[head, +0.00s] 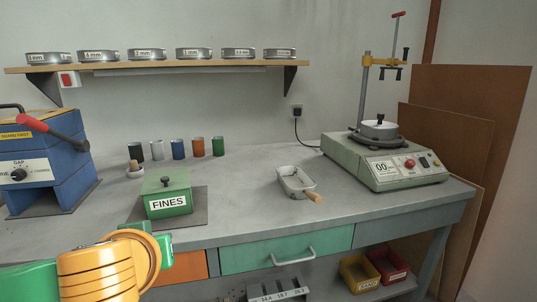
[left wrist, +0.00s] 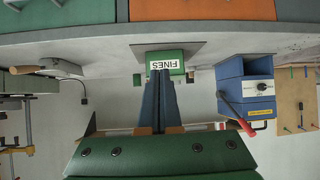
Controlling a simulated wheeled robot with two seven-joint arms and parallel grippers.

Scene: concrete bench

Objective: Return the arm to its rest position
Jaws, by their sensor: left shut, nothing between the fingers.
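My left arm, green and orange, comes in at the lower left of the head view, in front of the bench's front edge. Its fingers cannot be made out there. In the left wrist view, which is upside down, my left gripper (left wrist: 159,82) has its two dark fingers together with nothing between them. The fingers overlap the green FINES box (left wrist: 166,58) in that picture, but I see no contact. In the head view the FINES box (head: 167,193) sits lidded on a dark mat. My right gripper is in neither view.
A blue machine with a red lever (head: 45,160) stands at the left of the bench. A metal scoop (head: 296,181) lies mid-bench, and a sieve shaker (head: 383,160) stands at the right. Several coloured cups (head: 178,149) line the back. The green drawer (head: 287,249) is shut.

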